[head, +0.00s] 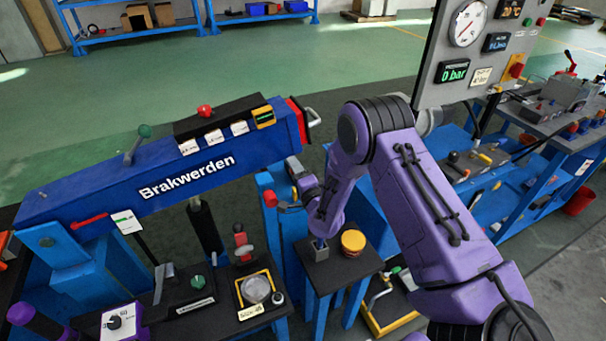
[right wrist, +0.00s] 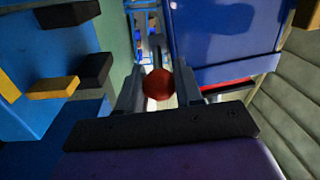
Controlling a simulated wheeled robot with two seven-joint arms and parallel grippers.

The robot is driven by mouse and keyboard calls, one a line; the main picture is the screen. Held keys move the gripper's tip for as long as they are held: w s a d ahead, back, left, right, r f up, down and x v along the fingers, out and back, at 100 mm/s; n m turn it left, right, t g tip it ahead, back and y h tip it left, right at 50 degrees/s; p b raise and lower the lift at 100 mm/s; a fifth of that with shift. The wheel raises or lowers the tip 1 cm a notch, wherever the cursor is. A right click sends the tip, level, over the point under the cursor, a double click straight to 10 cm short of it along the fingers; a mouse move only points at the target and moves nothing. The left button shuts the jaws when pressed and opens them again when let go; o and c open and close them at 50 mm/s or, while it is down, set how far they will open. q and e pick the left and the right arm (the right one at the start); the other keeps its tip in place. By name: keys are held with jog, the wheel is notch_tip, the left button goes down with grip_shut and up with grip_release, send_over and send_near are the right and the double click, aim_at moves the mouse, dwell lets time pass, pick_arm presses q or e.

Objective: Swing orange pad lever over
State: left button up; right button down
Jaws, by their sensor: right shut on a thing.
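A red-orange ball knob (head: 270,198) shows in the head view in front of a blue post, below the right end of the blue beam. My right gripper (head: 281,201) reaches it from the right and is partly hidden by my own purple wrist. In the right wrist view the same red ball (right wrist: 158,84) sits between the two grey fingers of my right gripper (right wrist: 160,92), which is shut on it. A narrow grey part shows behind the ball; how it joins the lever is hidden. I see no clear orange pad. My left gripper is not in view.
The blue beam (head: 165,178) lettered Brakwerden stands close left. A small black-topped stand (head: 345,268) with a yellow round piece (head: 353,242) is below my wrist. A gauge panel (head: 470,65) hangs at upper right. Green floor behind is open.

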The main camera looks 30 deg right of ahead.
jog(key=shift+d+f+b, duration=0.1)
jog(key=shift+d+b, duration=0.2)
jog(key=shift+d, duration=0.3)
jog(key=shift+d+r, duration=0.15)
jog(key=shift+r, duration=0.1)
jog(key=c, duration=1)
grip_release()
jog(key=shift+c, duration=0.2)
jog(key=shift+o, duration=1.4)
jog(key=shift+f, duration=0.1)
